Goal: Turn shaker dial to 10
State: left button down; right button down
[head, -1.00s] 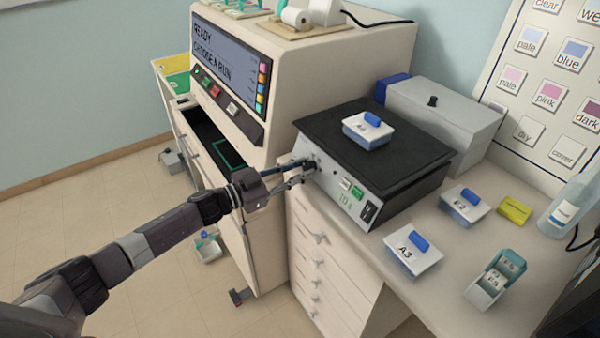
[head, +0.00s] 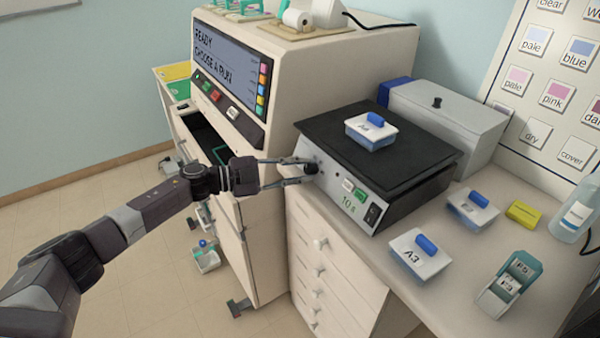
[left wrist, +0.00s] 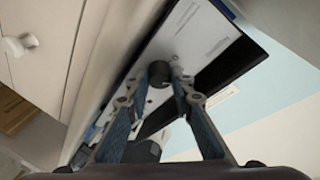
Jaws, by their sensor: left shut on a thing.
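The shaker (head: 345,204) is a grey box with a black platform on top, standing on the counter. Its dial (head: 312,168) is a dark round knob at the left of the front panel. My left gripper (head: 304,171) reaches the panel from the left and is shut on the dial. In the left wrist view the black dial (left wrist: 159,72) sits between the two fingertips (left wrist: 159,86). Green figures on the panel (head: 354,203) look like "10 s". The dial's scale marks are too small to read. My right gripper is not in view.
A lidded tray (head: 371,131) sits on the shaker platform. A large stainer (head: 300,80) with a screen stands left of the shaker. Tray A3 (head: 420,254), another tray (head: 472,210), a yellow block (head: 524,213), a teal rack (head: 508,284) and a bottle (head: 577,212) stand at right.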

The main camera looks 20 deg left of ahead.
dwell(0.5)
pick_arm(q)
jog(key=c, duration=1.7)
grip_release()
jog(key=v, duration=1.2)
jog(key=shift+r, duration=0.1)
